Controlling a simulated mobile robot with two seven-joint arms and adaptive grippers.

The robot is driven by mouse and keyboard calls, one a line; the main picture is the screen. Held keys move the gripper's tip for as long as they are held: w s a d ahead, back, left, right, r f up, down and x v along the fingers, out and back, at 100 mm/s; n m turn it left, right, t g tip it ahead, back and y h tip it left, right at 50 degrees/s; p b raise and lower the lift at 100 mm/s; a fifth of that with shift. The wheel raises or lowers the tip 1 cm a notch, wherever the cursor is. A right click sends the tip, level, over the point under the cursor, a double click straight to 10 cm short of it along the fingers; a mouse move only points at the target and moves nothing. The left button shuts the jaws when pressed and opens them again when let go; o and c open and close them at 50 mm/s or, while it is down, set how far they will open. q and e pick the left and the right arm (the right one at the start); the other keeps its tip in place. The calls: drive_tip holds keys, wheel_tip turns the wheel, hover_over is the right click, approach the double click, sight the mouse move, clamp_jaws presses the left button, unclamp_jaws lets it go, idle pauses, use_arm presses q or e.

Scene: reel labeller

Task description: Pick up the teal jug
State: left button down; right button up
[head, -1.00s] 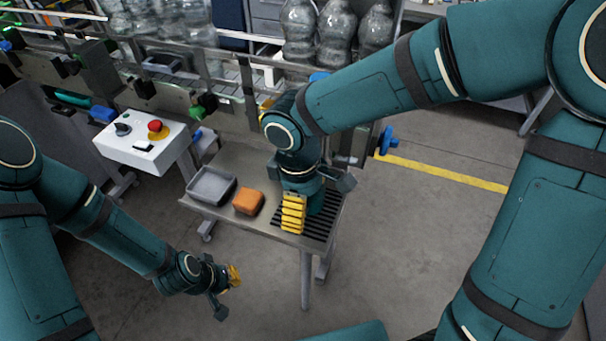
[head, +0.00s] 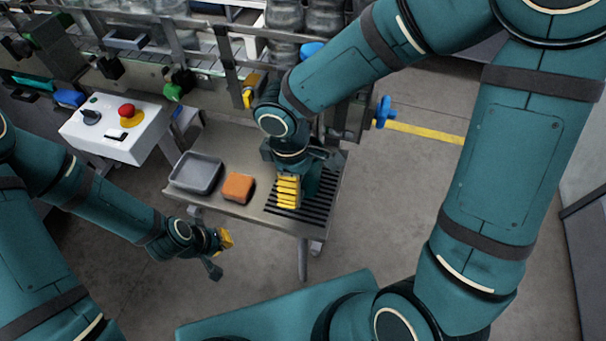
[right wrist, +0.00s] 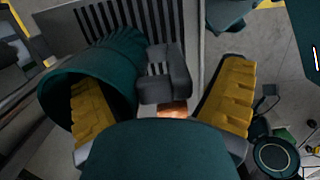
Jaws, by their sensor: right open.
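The teal jug (head: 312,181) stands on the black slatted part of a small metal table, mostly hidden behind my right gripper. In the right wrist view the jug (right wrist: 95,75) is a large dark teal round body with its open mouth toward the camera. My right gripper (head: 289,190) is over the table at the jug. In the wrist view its yellow fingers are wide apart, the left one overlapping the jug's mouth. I cannot tell whether it touches. My left gripper (head: 220,250) hangs in front of the table, away from the jug; its jaw opening is unclear.
A grey tray (head: 175,181) and an orange block (head: 237,188) lie left of the slats (head: 315,215). A white control box (head: 112,132) with a red button stands at the left. The conveyor (head: 215,78) with clear bottles runs behind. Open floor lies right.

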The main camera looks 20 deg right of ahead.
drive_tip(key=shift+f, duration=0.4)
drive_tip(key=shift+c, duration=0.2)
drive_tip(key=c, duration=1.4)
drive_tip(key=shift+r, duration=0.1)
